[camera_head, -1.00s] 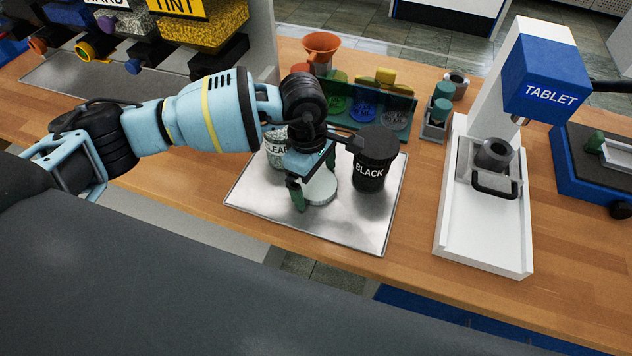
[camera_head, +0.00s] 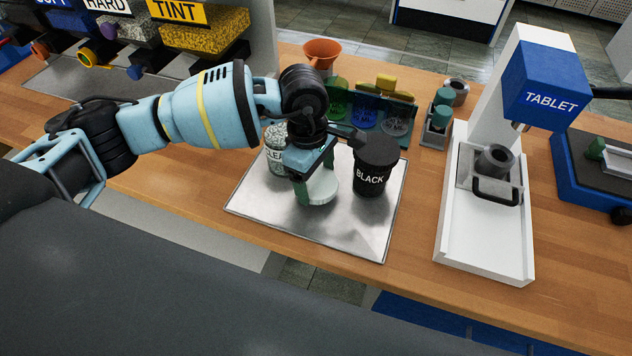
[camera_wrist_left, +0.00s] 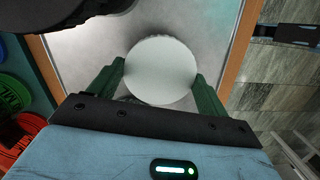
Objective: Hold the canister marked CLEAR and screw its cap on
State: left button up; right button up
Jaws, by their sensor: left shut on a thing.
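The CLEAR canister (camera_head: 275,157) stands upright at the back left of a metal tray (camera_head: 345,233); its top shows speckled contents and no cap. My arm hides part of its label. A round white cap (camera_head: 323,187) is at the middle of the tray, flat side up; I cannot tell whether it touches the tray. My left gripper (camera_head: 314,180) is shut on this cap. In the left wrist view the cap (camera_wrist_left: 160,70) sits between the green fingers of my left gripper (camera_wrist_left: 160,85). My right gripper is not in view.
The capped BLACK canister (camera_head: 371,180) stands close to the right of my left gripper. The TABLET press (camera_head: 490,215) stands to the right. The tray's front is bare.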

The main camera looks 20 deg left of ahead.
aim_at(311, 183)
pick_arm(q)
notch_tip(311, 183, up, 8)
jog(key=shift+f, duration=0.25)
jog(key=shift+s+a+f+m, duration=0.2)
jog(key=shift+s+a+m, duration=0.15)
jog(key=shift+m, duration=0.25)
jog(key=s+a+f+m+g+y, duration=0.1)
jog(key=s+a+m, duration=0.6)
jog(key=m, duration=0.7)
jog(key=shift+s+f, duration=0.7)
